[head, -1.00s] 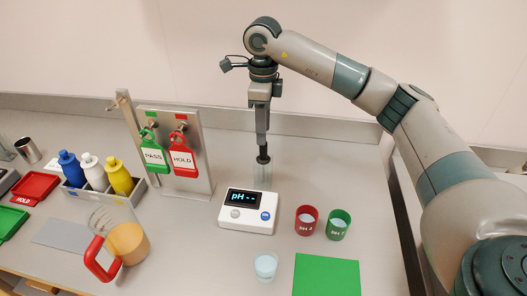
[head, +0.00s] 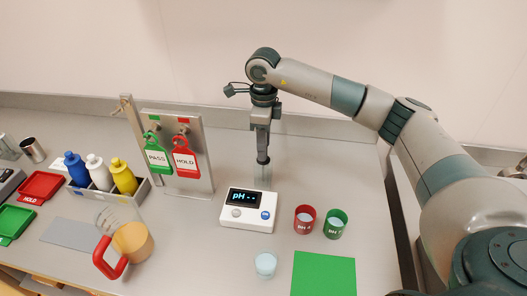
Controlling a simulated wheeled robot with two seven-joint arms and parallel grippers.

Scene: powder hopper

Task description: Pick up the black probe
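The black probe (head: 263,162) stands upright in a clear holder (head: 263,176) behind the white pH meter (head: 249,209). Only a little of its dark body shows below my fingers. My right gripper (head: 263,155) points straight down, with its fingertips at the upper part of the probe. The fingers are seen edge-on, so I cannot tell whether they are closed on it. My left gripper is not in view.
A tag board (head: 205,140) with green PASS and red HOLD tags stands left of the probe. Red (head: 305,219) and green (head: 336,224) cups, a pale cup (head: 265,264) and a green mat (head: 324,274) lie in front. The bench right of the holder is clear.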

